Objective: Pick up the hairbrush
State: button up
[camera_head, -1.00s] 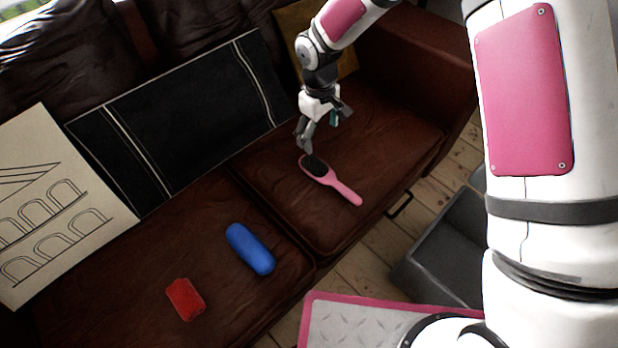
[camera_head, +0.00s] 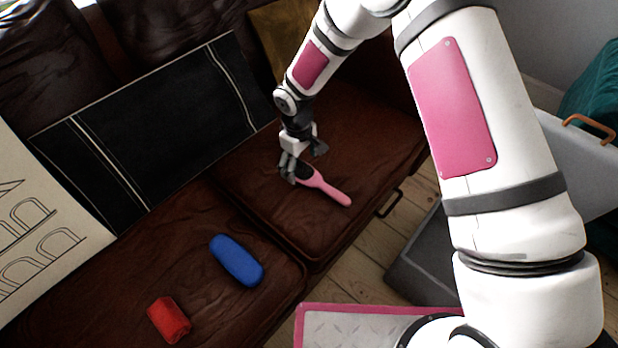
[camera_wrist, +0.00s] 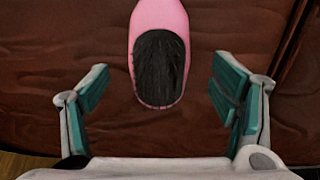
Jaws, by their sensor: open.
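The pink hairbrush (camera_head: 325,188) lies on the right seat cushion of the brown sofa, its dark bristles facing up and its handle pointing to the lower right. My gripper (camera_head: 303,172) is at its bristle end and hides part of the head. In the wrist view the bristle head of the hairbrush (camera_wrist: 159,68) lies ahead of and between the spread fingers of my gripper (camera_wrist: 160,97). The fingers have teal pads, are open, and hold nothing. The handle runs out of the top of that view.
A blue rounded object (camera_head: 237,260) and a red object (camera_head: 169,320) lie on the left cushion. A black striped cushion (camera_head: 150,125) and a drawing-covered panel (camera_head: 40,235) lean on the backrest. A grey bin (camera_head: 425,255) stands on the floor before the sofa.

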notch_tip(320, 180, down, 2)
jog(key=shift+w, duration=0.1)
jog(key=shift+r, duration=0.1)
jog(key=c, duration=1.2)
jog(key=shift+c, duration=1.3)
jog(key=shift+d, duration=0.1)
